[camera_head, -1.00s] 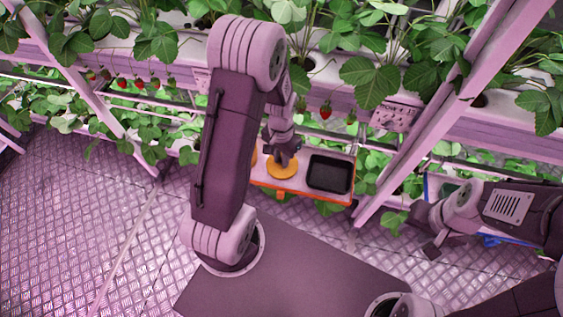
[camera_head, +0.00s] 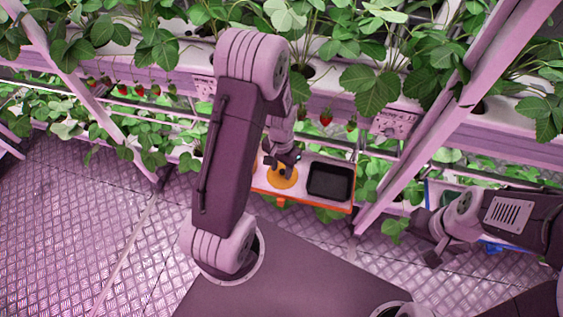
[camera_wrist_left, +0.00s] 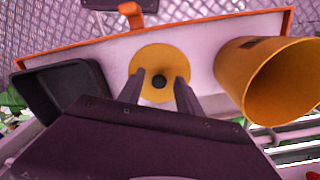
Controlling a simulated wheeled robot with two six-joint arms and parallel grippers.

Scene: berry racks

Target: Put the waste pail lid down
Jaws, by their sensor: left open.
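The waste pail lid (camera_head: 283,180) is a flat orange-yellow disc with a dark knob. It lies on the pale, orange-edged carrier; the left wrist view shows the lid (camera_wrist_left: 160,63) as well. The orange waste pail (camera_wrist_left: 262,72) stands beside it with its mouth uncovered. My left gripper (camera_head: 281,161) is over the lid. In the wrist view my left gripper (camera_wrist_left: 157,85) has its fingers spread to either side of the knob, apart from it, holding nothing. My right gripper (camera_head: 434,254) hangs at the right; its finger opening is unclear.
A black tray (camera_head: 329,181) sits on the carrier (camera_head: 330,207) beside the lid. Strawberry racks with leaves and red berries rise behind, and a slanted pink post (camera_head: 400,150) stands right of the carrier. A blue-edged crate is partly hidden near my right arm. Floor at left is clear.

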